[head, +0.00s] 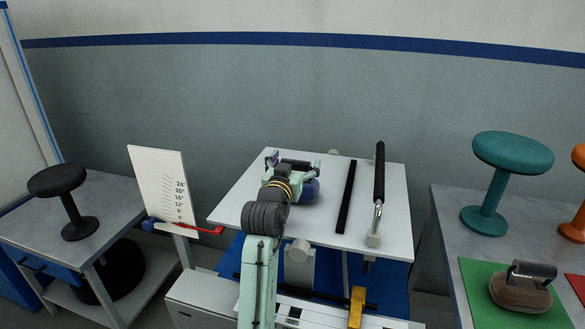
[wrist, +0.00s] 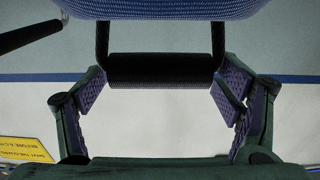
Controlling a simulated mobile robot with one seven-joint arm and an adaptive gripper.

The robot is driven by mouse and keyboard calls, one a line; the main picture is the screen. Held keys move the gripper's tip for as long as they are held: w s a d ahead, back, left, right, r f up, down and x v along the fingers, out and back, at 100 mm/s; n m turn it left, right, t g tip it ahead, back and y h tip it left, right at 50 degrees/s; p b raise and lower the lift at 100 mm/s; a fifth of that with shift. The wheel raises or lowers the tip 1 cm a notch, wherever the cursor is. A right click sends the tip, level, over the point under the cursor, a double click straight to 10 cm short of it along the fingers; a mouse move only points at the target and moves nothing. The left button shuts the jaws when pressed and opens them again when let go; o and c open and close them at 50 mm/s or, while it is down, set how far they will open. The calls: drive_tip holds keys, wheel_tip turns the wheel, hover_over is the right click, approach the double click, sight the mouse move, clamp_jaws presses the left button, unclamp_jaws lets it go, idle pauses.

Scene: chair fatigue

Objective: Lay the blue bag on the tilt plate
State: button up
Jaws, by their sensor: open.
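The blue bag (head: 309,191) is at the tilt plate (head: 235,207), on its left half, and looks to rest on it; my arm hides part of the bag and its underside. The bag's blue fabric also shows along the top of the wrist view (wrist: 175,8). Its black handle (wrist: 152,69) lies between the fingers of my gripper (wrist: 160,88). The fingers are spread apart with gaps at both sides of the handle. In the head view my gripper (head: 296,167) is at the handle, just above the bag.
A black strip (head: 347,197) and a raised padded bar (head: 379,175) stand on the plate's right part. A white angle scale (head: 161,190) with a red pointer is at left. A brown bag (head: 520,291) lies on a green mat at right. Stools stand on both side tables.

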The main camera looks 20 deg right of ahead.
drive_tip(key=b+v, duration=0.3)
drive_tip(key=v, duration=0.9)
drive_tip(key=shift+r, duration=0.1)
